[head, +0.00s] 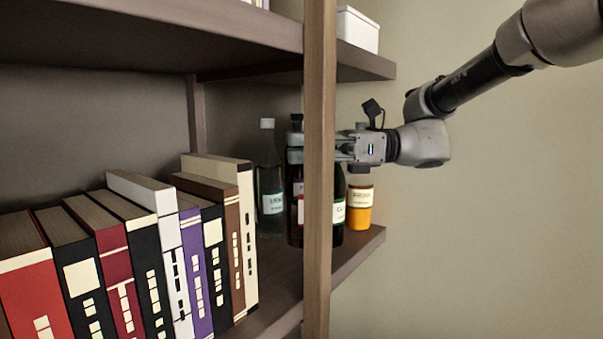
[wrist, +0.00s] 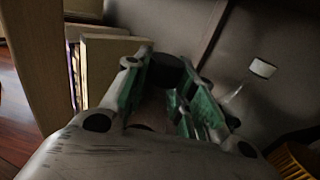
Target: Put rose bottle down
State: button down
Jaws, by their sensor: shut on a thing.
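The rose bottle (head: 295,215) looks dark reddish with a dark cap, and stands upright at the shelf, partly hidden behind the wooden post. My gripper (head: 296,148) reaches in from the right behind the post and is shut around the bottle's upper part. In the wrist view my gripper (wrist: 168,92) has its green-padded fingers on either side of the bottle, whose dark cap (wrist: 173,69) shows between them. Whether the bottle's base touches the shelf board cannot be told.
A clear teal bottle (head: 270,185) stands left of the rose bottle. A green bottle (head: 339,212) and an orange jar (head: 360,210) stand to the right. A row of books (head: 150,250) fills the left. The post (head: 319,190) blocks part of the view. An upper shelf (head: 200,32) hangs above.

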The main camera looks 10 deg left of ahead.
notch_tip(320, 180, down, 4)
jog(key=shift+r, duration=0.1)
jog(key=shift+w+a+f, duration=0.1)
jog(key=shift+a+f, duration=0.05)
jog(key=shift+f, duration=0.25)
jog(key=shift+f, duration=0.2)
jog(key=c, duration=1.2)
grip_release()
jog(key=shift+r, duration=0.2)
jog(key=v, duration=0.7)
jog(key=shift+d, duration=0.25)
